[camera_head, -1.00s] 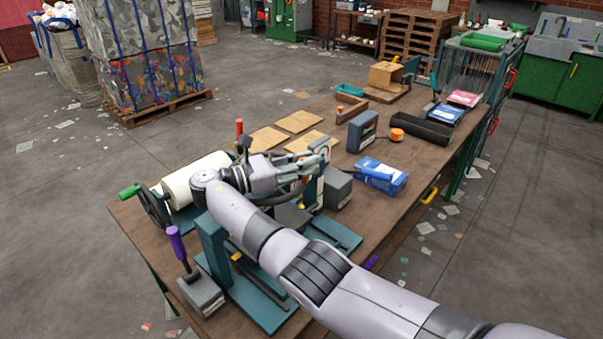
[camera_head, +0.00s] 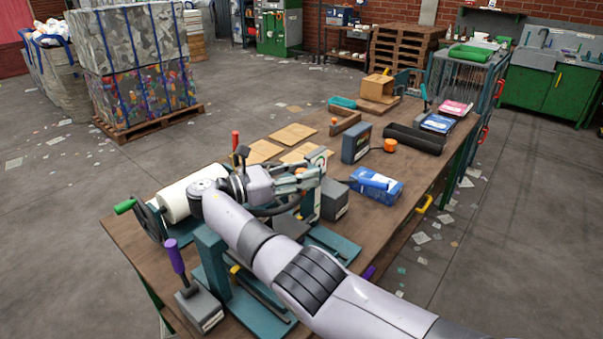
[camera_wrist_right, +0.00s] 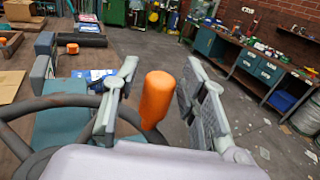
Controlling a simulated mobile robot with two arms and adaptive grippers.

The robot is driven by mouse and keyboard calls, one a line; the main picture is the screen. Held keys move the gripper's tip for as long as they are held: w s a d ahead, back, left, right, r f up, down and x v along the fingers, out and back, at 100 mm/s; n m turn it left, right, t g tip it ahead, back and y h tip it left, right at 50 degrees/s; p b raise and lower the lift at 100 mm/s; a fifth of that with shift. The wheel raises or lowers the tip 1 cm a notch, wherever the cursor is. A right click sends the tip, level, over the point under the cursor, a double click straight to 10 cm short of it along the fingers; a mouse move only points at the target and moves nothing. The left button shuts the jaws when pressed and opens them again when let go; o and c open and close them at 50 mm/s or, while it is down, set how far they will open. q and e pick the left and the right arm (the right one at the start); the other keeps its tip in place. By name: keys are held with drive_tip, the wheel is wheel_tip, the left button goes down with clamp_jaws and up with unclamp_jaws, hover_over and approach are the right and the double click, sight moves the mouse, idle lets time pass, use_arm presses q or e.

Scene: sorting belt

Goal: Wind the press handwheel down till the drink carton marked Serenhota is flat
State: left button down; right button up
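My right gripper (camera_head: 305,182) is over the press, whose teal frame (camera_head: 211,262) shows beside my arm. In the right wrist view, the press handwheel's dark rim (camera_wrist_right: 62,101) shows at left, and its orange handle (camera_wrist_right: 157,98) stands between my open fingers (camera_wrist_right: 160,105), with gaps visible on both sides. In the head view my arm and gripper cover most of the handwheel. No carton marked Serenhota can be made out; the space under the press is largely hidden. A blue and white pack (camera_head: 377,188) lies beside the press, its marking unreadable. My left gripper is not in view.
A white roller (camera_head: 190,193) with a green-handled crank (camera_head: 125,206) and a purple-handled lever (camera_head: 175,256) stand at left. Cardboard sheets (camera_head: 292,134), a dark device (camera_head: 356,143) and a black tray (camera_head: 416,138) lie farther along the table. The right floor is open.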

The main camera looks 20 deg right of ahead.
drive_tip(key=shift+o, duration=0.3)
wheel_tip(320, 180, up, 10)
idle(0.5)
drive_tip(key=shift+d, duration=0.1)
